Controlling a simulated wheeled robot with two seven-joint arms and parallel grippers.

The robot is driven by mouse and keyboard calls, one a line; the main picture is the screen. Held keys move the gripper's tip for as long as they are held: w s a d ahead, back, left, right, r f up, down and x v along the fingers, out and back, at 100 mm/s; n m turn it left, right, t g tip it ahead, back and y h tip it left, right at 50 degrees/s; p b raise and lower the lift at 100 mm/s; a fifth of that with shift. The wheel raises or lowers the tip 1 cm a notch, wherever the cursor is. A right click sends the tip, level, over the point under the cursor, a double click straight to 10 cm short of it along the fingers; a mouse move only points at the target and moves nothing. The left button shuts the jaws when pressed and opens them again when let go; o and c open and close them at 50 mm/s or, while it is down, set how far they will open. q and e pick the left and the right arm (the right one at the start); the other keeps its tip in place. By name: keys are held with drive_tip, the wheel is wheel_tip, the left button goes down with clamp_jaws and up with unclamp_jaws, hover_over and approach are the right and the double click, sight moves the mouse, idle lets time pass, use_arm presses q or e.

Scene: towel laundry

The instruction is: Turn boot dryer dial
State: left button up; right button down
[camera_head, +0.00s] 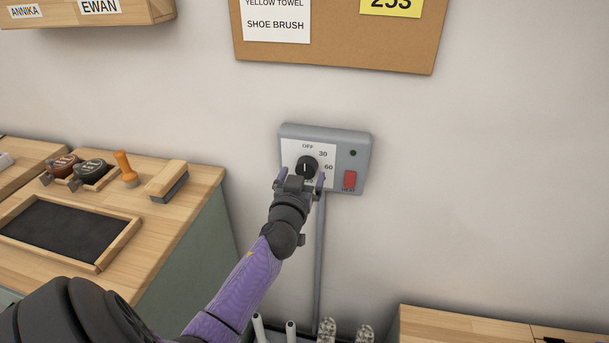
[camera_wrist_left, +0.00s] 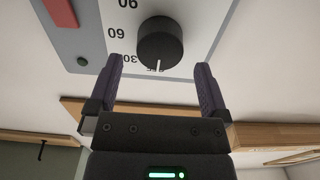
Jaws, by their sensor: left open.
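The boot dryer control box (camera_head: 363,160) is grey with a pale face and hangs on the wall. Its round black dial (camera_head: 307,165) has a white mark that points up towards OFF. The face also carries 30 and 60; lower numbers are partly hidden by my gripper. My left gripper (camera_head: 301,179) is open in front of the dial. In the left wrist view the dial (camera_wrist_left: 160,40) appears inverted, just beyond and between the open fingertips (camera_wrist_left: 160,68), with a gap on each side. I cannot see contact. My right gripper is out of view.
A red switch (camera_head: 349,180) and a dark round light (camera_head: 353,153) are right of the dial. A grey conduit (camera_head: 319,250) runs down from the box. A wooden counter (camera_head: 205,178) with brushes stands left, another wooden top (camera_head: 450,325) lower right. A corkboard (camera_head: 340,55) hangs above.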

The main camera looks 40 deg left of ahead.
use_arm(q)
drive_tip(key=shift+x, duration=1.05)
drive_tip(key=c, duration=1.2)
drive_tip(key=shift+m, duration=0.3)
drive_tip(key=m, duration=0.3)
drive_tip(key=shift+w+d+m, duration=0.1)
drive_tip(key=shift+m, duration=0.2)
drive_tip(key=m, duration=0.4)
drive_tip(key=shift+d+f+m, duration=0.1)
drive_tip(key=shift+f+m, duration=0.05)
drive_tip(key=shift+m, duration=0.15)
drive_tip(key=m, duration=0.4)
drive_tip(key=shift+f+m, duration=0.15)
drive_tip(key=shift+m, duration=2.25)
